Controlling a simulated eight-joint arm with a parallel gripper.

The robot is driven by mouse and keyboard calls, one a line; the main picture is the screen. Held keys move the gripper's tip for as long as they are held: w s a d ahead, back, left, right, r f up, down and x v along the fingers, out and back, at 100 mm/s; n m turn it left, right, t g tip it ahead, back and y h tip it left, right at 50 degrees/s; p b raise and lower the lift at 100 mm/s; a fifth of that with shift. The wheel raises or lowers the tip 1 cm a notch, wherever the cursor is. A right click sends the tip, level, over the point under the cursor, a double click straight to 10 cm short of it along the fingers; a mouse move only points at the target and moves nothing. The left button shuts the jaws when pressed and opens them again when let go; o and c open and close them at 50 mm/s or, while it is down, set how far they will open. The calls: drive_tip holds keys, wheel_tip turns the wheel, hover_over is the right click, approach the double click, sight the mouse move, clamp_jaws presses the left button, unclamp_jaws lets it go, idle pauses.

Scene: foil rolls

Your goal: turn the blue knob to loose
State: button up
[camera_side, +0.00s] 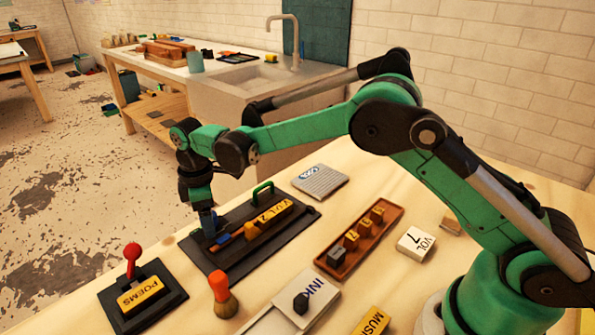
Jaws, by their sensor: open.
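A dark flat frame (277,243) lies on the wooden bench and holds a yellow block marked VOL 2 (268,218), with a green handle (263,188) at its far edge. A small blue part (223,240) shows at the left end of the yellow block; I cannot tell whether it is the knob's own body. My gripper (211,228) points down at the left end of the frame, right beside this blue part. Its jaws are open, and the fingertips are small and partly merged with the blue, so contact cannot be told.
A red-knobbed lever stands on a POEMS plate (146,292) at front left, with a red-topped wooden stamp (222,294) nearby.

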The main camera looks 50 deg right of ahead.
wheel_tip(320, 180, up, 6)
drive_tip(key=shift+f, duration=0.15)
drive_tip(key=shift+s, duration=0.1)
drive_tip(key=shift+s+d+r, duration=0.1)
drive_tip(key=shift+d+r, duration=0.05)
drive_tip(key=shift+r, duration=0.15)
drive_tip(key=s+d+r+m+t, duration=0.4)
drive_tip(key=s+d+r+m, duration=0.3)
drive_tip(key=s+r, duration=0.15)
drive_tip(key=s+d+f+m+t, duration=0.2)
drive_tip(key=s+m, duration=0.3)
drive_tip(key=s, duration=0.4)
drive_tip(key=shift+s+d+f+m+t, duration=0.25)
drive_tip(key=shift+d+f+m+t, duration=0.15)
drive_tip(key=shift+d+f, duration=0.45)
